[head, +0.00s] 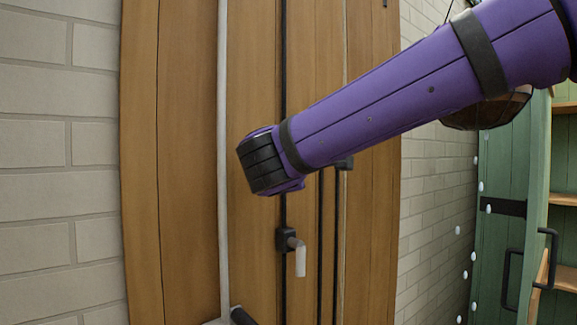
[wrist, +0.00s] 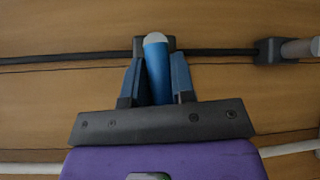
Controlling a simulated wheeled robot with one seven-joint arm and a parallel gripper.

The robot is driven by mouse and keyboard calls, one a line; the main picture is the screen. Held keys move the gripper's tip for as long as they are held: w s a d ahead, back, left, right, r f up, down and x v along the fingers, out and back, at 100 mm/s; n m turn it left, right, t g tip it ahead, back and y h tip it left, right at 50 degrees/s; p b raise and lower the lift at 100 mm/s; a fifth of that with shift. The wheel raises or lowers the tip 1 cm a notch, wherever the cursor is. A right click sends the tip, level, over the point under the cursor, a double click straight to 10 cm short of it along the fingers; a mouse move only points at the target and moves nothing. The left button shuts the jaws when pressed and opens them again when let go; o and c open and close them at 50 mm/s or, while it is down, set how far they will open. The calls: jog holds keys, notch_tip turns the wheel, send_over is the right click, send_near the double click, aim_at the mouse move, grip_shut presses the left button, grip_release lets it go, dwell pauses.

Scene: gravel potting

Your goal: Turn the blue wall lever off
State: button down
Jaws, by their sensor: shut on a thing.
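The blue wall lever (wrist: 157,72) shows in the wrist view, a short blue handle with a pale rounded end, in front of a dark mount on a black rod. My gripper (wrist: 158,64) is shut on it, one finger on each side of the handle. In the head view my purple arm reaches in from the upper right, and the blue lever and my fingers are hidden there.
A lever with a white handle (head: 299,258) sits on a dark mount below my arm; its greyish handle shows at the right of the wrist view (wrist: 300,47). Wooden boards (head: 180,160) carry thin rods. A green cabinet (head: 500,235) stands at right.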

jog(key=shift+m+g, duration=0.4)
jog(key=c, duration=1)
grip_release()
jog(key=shift+r, duration=0.1)
jog(key=v, duration=1)
jog(key=shift+s, duration=0.4)
